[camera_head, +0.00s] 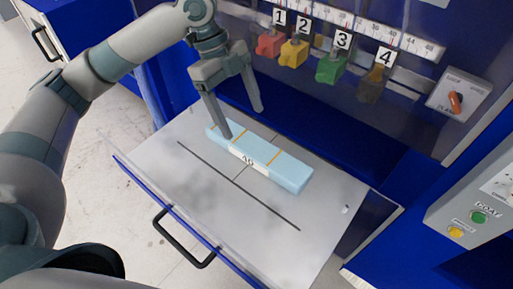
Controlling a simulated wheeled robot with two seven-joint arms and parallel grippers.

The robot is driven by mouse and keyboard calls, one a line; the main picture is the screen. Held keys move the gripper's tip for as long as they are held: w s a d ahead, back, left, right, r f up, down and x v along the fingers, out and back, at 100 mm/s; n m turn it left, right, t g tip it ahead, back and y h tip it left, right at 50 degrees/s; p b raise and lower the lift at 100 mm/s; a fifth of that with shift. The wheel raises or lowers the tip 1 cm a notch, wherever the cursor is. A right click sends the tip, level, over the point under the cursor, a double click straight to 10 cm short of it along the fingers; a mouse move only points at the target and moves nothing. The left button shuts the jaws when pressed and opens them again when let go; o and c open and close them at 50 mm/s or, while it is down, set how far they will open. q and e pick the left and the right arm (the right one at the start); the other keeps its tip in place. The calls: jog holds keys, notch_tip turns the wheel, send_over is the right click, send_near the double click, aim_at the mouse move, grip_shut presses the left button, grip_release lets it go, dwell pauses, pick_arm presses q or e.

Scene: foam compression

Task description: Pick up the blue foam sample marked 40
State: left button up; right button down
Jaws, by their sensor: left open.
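The light blue foam sample (286,170) is a long bar lying flat on the grey drawer surface. Its front side has a white label (248,160) that seems to read 40, and orange lines cross its top. My left gripper (242,124) is open above the left end of the foam, fingers pointing down. One finger is at the near side of the foam and the other is beyond its far side. I cannot tell whether either finger touches it. My right gripper is not in view.
Red (270,43), yellow (293,54), green (331,68) and dark (372,84) blocks numbered 1 to 4 hang on the machine behind. A control panel (478,217) with buttons stands at right. The drawer surface (200,185) around the foam is clear.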

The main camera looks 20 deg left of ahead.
aim_at(256, 146)
pick_arm(q)
jog(key=p+x, duration=0.1)
jog(key=x, duration=0.3)
jog(key=shift+d+f, duration=0.1)
jog(key=shift+d, duration=0.05)
jog(key=shift+s+d+f, duration=0.1)
jog(key=shift+f, duration=0.25)
jog(key=shift+d+f, duration=0.1)
jog(key=shift+f, duration=0.2)
jog(key=shift+d+f, duration=0.15)
jog(key=shift+f, duration=0.1)
jog(key=p+x, duration=0.2)
jog(key=x, duration=0.2)
jog(key=shift+d+f, duration=0.15)
jog(key=shift+f, duration=0.15)
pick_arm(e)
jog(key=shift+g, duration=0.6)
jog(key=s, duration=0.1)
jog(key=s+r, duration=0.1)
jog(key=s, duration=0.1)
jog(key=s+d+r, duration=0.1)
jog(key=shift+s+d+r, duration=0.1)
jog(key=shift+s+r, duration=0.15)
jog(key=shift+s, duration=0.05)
pick_arm(q)
jog(key=shift+c, duration=0.4)
